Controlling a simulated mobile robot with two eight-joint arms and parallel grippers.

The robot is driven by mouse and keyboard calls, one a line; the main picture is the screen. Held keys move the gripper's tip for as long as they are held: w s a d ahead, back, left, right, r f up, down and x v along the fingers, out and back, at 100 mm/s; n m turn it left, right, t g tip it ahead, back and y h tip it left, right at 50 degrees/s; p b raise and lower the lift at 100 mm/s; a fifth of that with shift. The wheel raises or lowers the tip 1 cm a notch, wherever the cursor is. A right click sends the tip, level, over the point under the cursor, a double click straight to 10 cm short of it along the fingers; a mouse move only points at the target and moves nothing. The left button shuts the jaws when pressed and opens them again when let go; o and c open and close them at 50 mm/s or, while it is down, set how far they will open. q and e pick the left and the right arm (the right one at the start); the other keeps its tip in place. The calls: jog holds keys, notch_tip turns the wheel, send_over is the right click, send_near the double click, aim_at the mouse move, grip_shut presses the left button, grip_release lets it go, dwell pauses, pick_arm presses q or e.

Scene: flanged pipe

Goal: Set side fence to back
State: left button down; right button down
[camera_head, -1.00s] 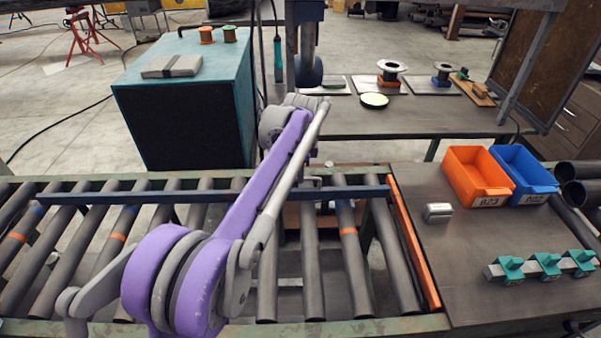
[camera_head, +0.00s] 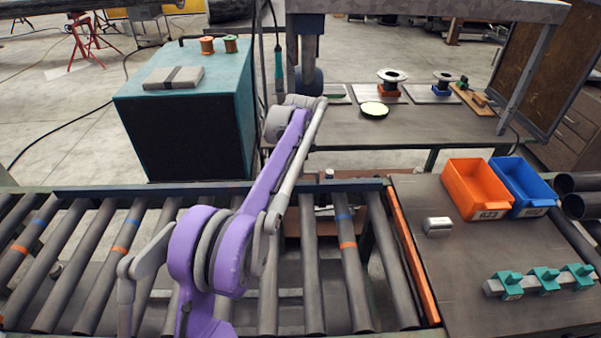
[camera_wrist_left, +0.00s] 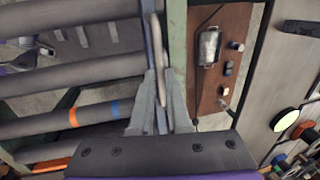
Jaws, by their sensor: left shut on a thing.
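The side fence is a long blue bar (camera_head: 130,189) lying across the far ends of the conveyor rollers. It sits close along the green back rail (camera_head: 30,190) of the conveyor. In the left wrist view the fence (camera_wrist_left: 150,32) runs upward next to the green rail (camera_wrist_left: 177,40). My left gripper (camera_wrist_left: 160,85) is shut on the fence, with its two fingers on either side of the bar. In the head view my purple and grey left arm reaches over the rollers and I cannot make out its fingers. My right gripper is not in view.
An orange bar (camera_head: 412,255) closes the right end of the rollers. The side table holds orange (camera_head: 477,188) and blue bins (camera_head: 523,186), a metal block (camera_head: 437,226) and a teal-clamped bar (camera_head: 540,280). A teal cabinet (camera_head: 185,110) stands behind the conveyor.

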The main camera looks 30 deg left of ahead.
pick_arm(q)
jog(key=shift+w+a, duration=0.3)
jog(key=shift+w, duration=0.25)
jog(key=c, duration=0.9)
grip_release()
jog(key=shift+r, duration=0.1)
jog(key=r, duration=0.3)
jog(key=s+r, duration=0.1)
jog(key=r, duration=0.3)
jog(key=d+r+p, duration=0.1)
jog(key=r, duration=0.2)
jog(key=shift+s+r, duration=0.25)
jog(key=shift+s, duration=0.15)
